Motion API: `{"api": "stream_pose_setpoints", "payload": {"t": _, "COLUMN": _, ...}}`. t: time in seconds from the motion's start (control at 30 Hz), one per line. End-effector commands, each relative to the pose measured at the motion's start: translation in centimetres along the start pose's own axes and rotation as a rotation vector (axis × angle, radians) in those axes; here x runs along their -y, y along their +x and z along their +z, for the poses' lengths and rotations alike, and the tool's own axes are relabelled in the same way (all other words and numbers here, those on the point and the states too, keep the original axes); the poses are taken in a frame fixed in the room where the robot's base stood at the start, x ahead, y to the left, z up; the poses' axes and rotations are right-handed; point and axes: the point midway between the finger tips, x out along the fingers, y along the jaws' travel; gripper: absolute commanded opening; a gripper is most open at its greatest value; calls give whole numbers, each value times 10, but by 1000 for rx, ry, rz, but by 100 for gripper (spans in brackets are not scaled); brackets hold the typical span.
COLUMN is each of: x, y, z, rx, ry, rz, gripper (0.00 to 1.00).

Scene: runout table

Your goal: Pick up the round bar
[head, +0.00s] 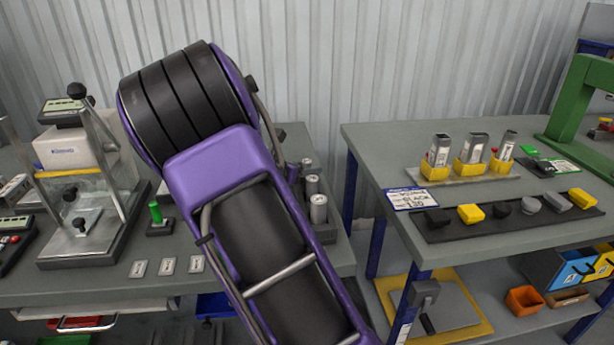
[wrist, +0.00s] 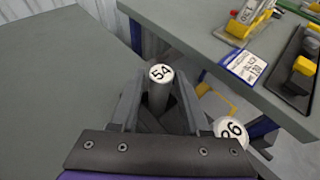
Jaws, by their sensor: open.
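A grey round bar (wrist: 159,92) with a white end marked 54 stands between the two fingers of my gripper (wrist: 157,102) in the wrist view. The fingers are open, one on each side of it; contact cannot be told. A second round bar (wrist: 230,131), its white end partly covered by my gripper and seeming to read 26, is just outside the right finger. In the head view, several upright bars (head: 318,208) stand at the right of the left table, beside my arm. My arm hides the gripper there, and I cannot tell which bar is 54.
The left table (head: 100,283) holds a glass-fronted instrument (head: 80,170), a green peg (head: 155,213) and small plates. A gap separates it from the right table (head: 380,145), which carries bars in yellow holders (head: 467,168), a label card (head: 411,199) and a dark block strip (head: 470,231).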

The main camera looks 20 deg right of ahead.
Motion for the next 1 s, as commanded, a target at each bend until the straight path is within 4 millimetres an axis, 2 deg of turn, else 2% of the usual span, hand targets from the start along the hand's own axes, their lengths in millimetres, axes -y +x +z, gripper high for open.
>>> {"api": "stream_pose_setpoints", "payload": {"t": 0.2, "x": 0, "y": 1, "z": 0, "rx": 0, "ry": 0, "rz": 0, "gripper": 46}}
{"api": "stream_pose_setpoints", "payload": {"t": 0.47, "x": 0, "y": 0, "z": 0, "rx": 0, "ry": 0, "rz": 0, "gripper": 0}}
{"api": "stream_pose_setpoints", "payload": {"t": 0.83, "x": 0, "y": 0, "z": 1, "rx": 1, "ry": 1, "rz": 0, "gripper": 0}}
{"api": "stream_pose_setpoints", "payload": {"t": 1.0, "x": 0, "y": -7, "z": 19, "rx": 2, "ry": 5, "rz": 0, "gripper": 0}}
